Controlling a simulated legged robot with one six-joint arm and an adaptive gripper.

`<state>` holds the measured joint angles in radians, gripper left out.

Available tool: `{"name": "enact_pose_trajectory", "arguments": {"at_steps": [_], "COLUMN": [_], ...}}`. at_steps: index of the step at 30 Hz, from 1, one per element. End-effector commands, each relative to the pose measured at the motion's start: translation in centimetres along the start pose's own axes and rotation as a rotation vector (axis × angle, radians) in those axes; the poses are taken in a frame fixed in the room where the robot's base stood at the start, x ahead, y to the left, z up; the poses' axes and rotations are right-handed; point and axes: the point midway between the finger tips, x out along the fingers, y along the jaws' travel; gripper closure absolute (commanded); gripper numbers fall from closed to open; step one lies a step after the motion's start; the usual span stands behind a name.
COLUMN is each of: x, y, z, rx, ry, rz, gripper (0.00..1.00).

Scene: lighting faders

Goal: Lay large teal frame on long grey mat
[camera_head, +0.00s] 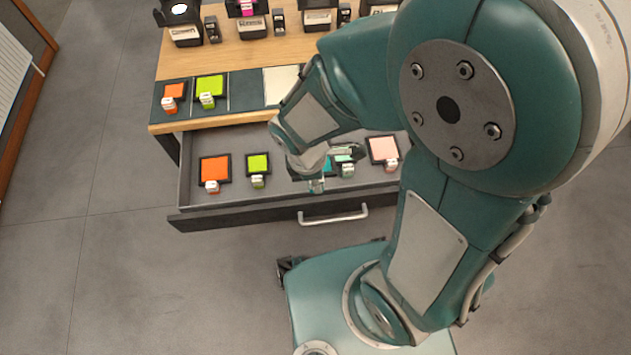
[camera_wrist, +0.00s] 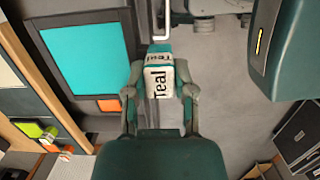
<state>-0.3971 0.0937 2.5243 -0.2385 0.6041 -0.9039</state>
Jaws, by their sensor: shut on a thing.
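The large teal frame (camera_wrist: 88,55) is a teal sheet in a dark border, with a white tag reading "Teal" (camera_wrist: 158,80). My gripper (camera_wrist: 160,92) is shut on this tag. In the head view my gripper (camera_head: 316,176) is over the open drawer, and the teal frame (camera_head: 327,168) is mostly hidden behind my wrist. Whether it touches the drawer floor I cannot tell. The long grey mat (camera_head: 241,93) lies dark along the front of the wooden tabletop; its right part is hidden by my arm. Small orange (camera_head: 173,91) and lime (camera_head: 209,86) frames and a pale sheet (camera_head: 281,84) lie on it.
The open drawer (camera_head: 240,206) also holds orange (camera_head: 214,168), lime (camera_head: 257,163), green-teal (camera_head: 347,152) and pink (camera_head: 383,149) frames. Several dark lamp-like boxes stand along the tabletop's back. The drawer handle (camera_head: 333,216) sticks out in front. The floor at left is clear.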

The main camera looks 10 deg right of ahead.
Motion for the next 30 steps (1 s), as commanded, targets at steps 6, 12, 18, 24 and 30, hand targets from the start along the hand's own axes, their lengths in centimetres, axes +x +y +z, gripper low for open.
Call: {"name": "enact_pose_trajectory", "arguments": {"at_steps": [6,12,18,24,30], "x": [-1.9,-3.6,-5.3,-7.0,-8.7], "y": [0.0,0.1,0.0,0.1,0.0], "z": [0.3,0.5,0.8,1.0,1.3], "rx": [0.000,0.000,0.000,0.000,0.000], "ry": [0.002,0.002,0.002,0.002,0.002], "rz": [0.003,0.002,0.003,0.003,0.003], "gripper": [1.00,1.00,1.00,1.00,1.00]}}
